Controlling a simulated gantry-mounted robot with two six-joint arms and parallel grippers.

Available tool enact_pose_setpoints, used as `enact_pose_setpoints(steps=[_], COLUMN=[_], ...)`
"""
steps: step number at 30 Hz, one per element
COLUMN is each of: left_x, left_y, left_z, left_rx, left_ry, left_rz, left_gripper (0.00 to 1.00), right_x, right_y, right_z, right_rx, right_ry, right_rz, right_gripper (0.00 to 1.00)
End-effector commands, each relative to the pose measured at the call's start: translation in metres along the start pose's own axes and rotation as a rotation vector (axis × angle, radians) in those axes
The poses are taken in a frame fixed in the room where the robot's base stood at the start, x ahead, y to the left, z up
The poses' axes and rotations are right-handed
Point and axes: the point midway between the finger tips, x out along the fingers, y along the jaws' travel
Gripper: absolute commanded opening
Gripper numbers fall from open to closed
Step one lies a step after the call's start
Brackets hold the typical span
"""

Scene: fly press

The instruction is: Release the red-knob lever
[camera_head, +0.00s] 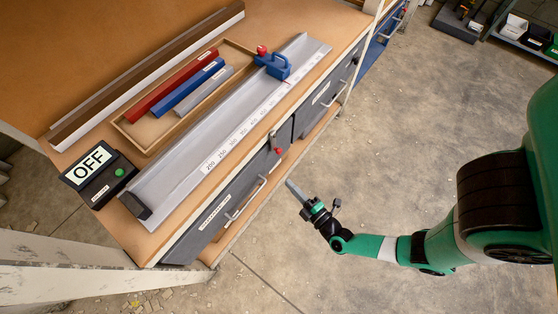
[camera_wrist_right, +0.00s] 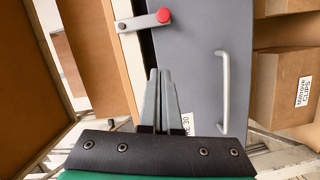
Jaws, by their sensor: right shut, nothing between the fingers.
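The lever with the red knob (camera_head: 277,150) is on the front of the bench, just below the worktop edge. In the right wrist view the red knob (camera_wrist_right: 163,15) sits at the right end of a short grey lever arm (camera_wrist_right: 137,22), which lies roughly level across the edge between the wood and the grey door. My right gripper (camera_head: 290,184) is shut and empty in front of the bench, apart from the knob. In the wrist view its fingertips (camera_wrist_right: 160,73) are below the knob. My left gripper does not show.
A grey door with a bar handle (camera_wrist_right: 224,95) is right of the fingers. On the bench are a scaled metal channel (camera_head: 175,175), a blue block (camera_head: 277,66) with another red knob, a tray of coloured bars (camera_head: 153,143) and an OFF display (camera_head: 90,160).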

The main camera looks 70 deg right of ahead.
Motion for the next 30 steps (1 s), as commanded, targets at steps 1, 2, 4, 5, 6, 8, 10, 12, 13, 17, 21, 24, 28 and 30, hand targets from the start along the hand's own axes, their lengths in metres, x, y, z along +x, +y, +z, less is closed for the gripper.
enact_pose_setpoints(steps=[1,2,4,5,6,8,10,12,13,17,21,24,28,30], left_x=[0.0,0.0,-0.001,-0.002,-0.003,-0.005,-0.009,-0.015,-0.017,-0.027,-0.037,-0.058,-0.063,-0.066], left_y=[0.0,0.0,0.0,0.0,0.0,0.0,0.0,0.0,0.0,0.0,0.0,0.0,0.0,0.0], left_z=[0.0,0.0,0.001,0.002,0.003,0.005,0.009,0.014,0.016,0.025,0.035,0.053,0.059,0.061], left_rx=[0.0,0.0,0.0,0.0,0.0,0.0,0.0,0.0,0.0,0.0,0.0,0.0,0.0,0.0], left_ry=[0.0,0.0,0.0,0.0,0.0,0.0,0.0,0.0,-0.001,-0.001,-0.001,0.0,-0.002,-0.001], left_rz=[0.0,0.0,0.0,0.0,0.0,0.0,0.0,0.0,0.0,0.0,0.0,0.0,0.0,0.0], left_gripper=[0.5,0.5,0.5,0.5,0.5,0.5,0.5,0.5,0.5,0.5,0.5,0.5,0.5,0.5], right_x=[0.0,0.0,0.002,0.003,0.006,0.011,0.021,0.035,0.041,0.07,0.101,0.105,0.108,0.109], right_y=[0.0,0.0,0.0,-0.001,-0.001,-0.002,-0.002,-0.004,-0.004,-0.004,-0.004,-0.011,-0.003,-0.002], right_z=[0.0,0.0,0.0,0.0,0.0,0.001,0.001,0.002,0.002,0.002,0.002,0.019,0.026,0.03], right_rx=[0.0,0.0,0.001,0.001,0.003,0.004,0.003,0.004,0.004,0.002,0.003,0.002,-0.001,0.001], right_ry=[0.0,0.0,0.0,-0.001,-0.001,-0.003,-0.004,-0.005,-0.005,-0.003,-0.002,-0.004,0.005,0.007], right_rz=[0.0,0.0,0.001,0.002,0.002,0.003,0.005,0.006,0.007,0.006,0.006,0.007,0.006,0.006], right_gripper=[0.0,0.0,0.0,0.0,0.0,0.0,0.0,0.0,0.0,0.0,0.0,0.0,0.0,0.0])
